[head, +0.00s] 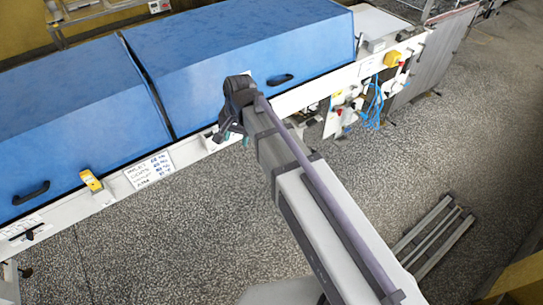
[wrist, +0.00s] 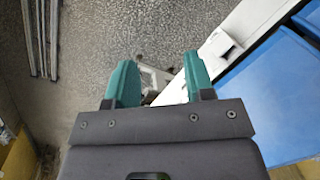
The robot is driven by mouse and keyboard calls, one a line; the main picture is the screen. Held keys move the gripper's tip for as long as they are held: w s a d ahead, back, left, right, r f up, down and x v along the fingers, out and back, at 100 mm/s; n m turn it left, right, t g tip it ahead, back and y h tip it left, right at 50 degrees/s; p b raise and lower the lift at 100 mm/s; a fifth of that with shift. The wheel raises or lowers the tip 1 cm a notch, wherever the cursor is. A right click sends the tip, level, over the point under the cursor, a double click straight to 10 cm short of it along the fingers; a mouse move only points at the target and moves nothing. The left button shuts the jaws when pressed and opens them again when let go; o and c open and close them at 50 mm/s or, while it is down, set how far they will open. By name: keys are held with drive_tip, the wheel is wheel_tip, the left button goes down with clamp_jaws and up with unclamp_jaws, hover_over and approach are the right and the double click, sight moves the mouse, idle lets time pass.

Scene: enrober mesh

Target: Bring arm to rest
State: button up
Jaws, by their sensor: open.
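My gripper (wrist: 159,84) shows in the wrist view with its two green fingers spread apart. Nothing is between the fingers but the view of the floor and a pale machine part beyond them. In the head view my arm reaches out over the floor towards the blue-covered machine. There the gripper end is small and partly hidden by the dark wrist, with a bit of green visible in front of the machine's white rail. I cannot tell from this view whether it touches the rail.
The machine has large blue covers (head: 240,50) with black handles (head: 280,80). A handwritten label (head: 150,169) and a yellow device (head: 91,180) sit on its white rail. Blue hoses (head: 375,103) hang at the right. A metal frame (head: 436,238) lies on the speckled floor, which is otherwise mostly clear.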

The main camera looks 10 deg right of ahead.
drive_tip(key=s+d+n+h, duration=0.1)
drive_tip(key=s+d+n, duration=0.1)
drive_tip(key=s+d, duration=0.5)
drive_tip(key=s+d+n+h, duration=0.1)
drive_tip(key=s+d+n, duration=0.2)
drive_tip(key=s+d, duration=0.5)
wheel_tip(320, 180, down, 7)
drive_tip(key=w+d+b, duration=0.1)
drive_tip(key=w+b, duration=0.1)
drive_tip(key=b, duration=0.4)
drive_tip(key=shift+w+d+r+b, duration=0.15)
drive_tip(key=shift+w+d+b, duration=0.15)
drive_tip(key=shift+w+d, duration=0.1)
